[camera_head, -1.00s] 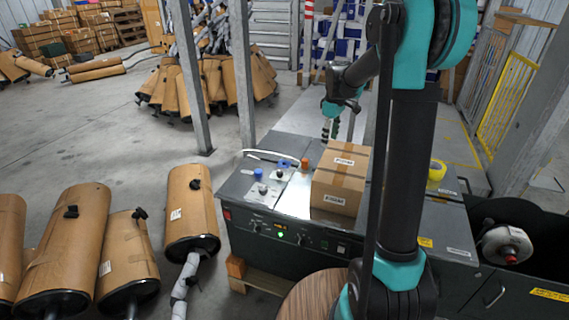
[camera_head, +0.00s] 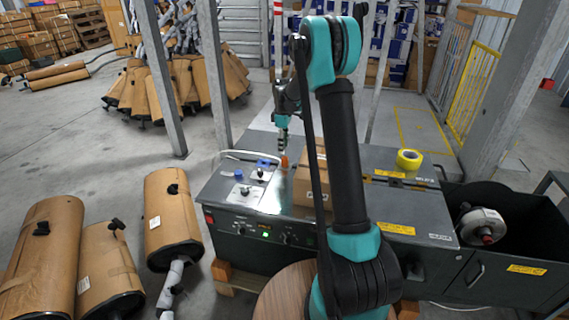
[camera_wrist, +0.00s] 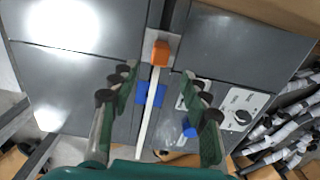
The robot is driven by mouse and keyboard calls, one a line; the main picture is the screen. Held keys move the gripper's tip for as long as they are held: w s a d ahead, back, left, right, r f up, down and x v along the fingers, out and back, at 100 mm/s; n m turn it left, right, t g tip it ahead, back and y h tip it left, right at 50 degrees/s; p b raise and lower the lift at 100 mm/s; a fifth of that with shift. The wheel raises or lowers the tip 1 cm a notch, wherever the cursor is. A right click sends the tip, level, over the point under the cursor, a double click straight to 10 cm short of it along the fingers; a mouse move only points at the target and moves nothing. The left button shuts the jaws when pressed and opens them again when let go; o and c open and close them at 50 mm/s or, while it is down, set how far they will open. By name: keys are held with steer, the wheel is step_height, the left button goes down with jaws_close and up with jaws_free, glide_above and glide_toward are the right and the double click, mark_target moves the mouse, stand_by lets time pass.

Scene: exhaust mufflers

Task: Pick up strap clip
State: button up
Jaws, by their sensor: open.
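A small blue piece (camera_head: 263,163), possibly the strap clip, lies on the dark machine top by a white strap (camera_head: 236,154). In the wrist view this blue piece (camera_wrist: 151,93) sits at the strap (camera_wrist: 147,130), between my finger lines. A small orange block (camera_head: 284,161) is just right of it; in the wrist view the orange block (camera_wrist: 160,53) is at the strap's far end. My gripper (camera_head: 283,148) points down over the machine near the orange block.
A cardboard box (camera_head: 312,188) stands right of the orange block, partly behind my arm. Control knobs, one blue (camera_head: 238,174), are on the left panel. A yellow tape roll (camera_head: 409,159) is at the right. Wrapped mufflers (camera_head: 170,215) stand on the floor at left.

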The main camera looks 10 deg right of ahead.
mark_target(285, 157)
steer(key=shift+d+f, duration=0.2)
steer(key=shift+f, duration=1.7)
steer(key=shift+d+f, duration=0.15)
steer(key=shift+f, duration=1.7)
steer(key=shift+s, duration=0.1)
jaws_close()
